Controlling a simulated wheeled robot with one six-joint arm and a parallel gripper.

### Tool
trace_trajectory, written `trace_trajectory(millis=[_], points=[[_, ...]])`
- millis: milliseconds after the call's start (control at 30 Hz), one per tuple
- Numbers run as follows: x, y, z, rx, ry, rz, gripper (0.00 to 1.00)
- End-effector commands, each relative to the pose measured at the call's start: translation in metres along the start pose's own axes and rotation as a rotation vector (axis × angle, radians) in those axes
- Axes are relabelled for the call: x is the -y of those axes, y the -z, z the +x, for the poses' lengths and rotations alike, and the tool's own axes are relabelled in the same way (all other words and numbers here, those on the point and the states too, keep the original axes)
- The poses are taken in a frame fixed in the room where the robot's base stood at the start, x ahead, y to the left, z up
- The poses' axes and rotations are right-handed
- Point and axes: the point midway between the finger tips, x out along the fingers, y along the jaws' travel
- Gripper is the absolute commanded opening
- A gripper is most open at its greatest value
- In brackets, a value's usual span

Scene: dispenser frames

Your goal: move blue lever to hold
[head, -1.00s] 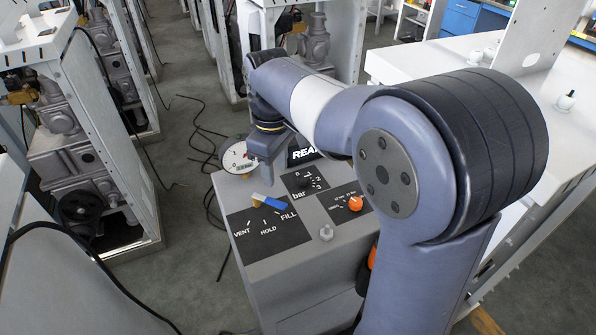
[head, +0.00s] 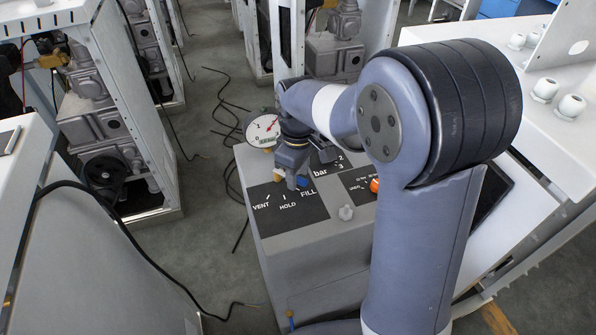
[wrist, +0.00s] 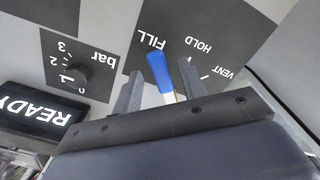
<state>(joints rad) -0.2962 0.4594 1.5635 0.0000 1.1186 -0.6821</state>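The blue lever (wrist: 159,73) sits on the black panel (wrist: 228,22) marked FILL, HOLD and VENT. In the wrist view its blue end lies by the FILL label and its pale shaft runs down behind my gripper. My gripper (wrist: 160,80) is open, with one finger on each side of the lever. Gaps show between the lever and both fingers.
A bar dial (wrist: 67,75) and a READY display (wrist: 38,112) are beside the panel. In the head view a round gauge (head: 263,127), an orange knob (head: 375,186) and a grey knob (head: 345,212) are on the same cabinet. Cables lie on the floor to the left.

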Motion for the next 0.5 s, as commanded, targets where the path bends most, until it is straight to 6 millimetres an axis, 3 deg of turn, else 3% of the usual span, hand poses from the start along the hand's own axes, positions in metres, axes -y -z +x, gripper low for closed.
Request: trace_trajectory(millis=[167,500], points=[[0.0,0.0,-0.0001,0.0,0.0,0.0,0.4],[0.0,0.0,-0.0004,0.0,0.0,0.0,0.12]])
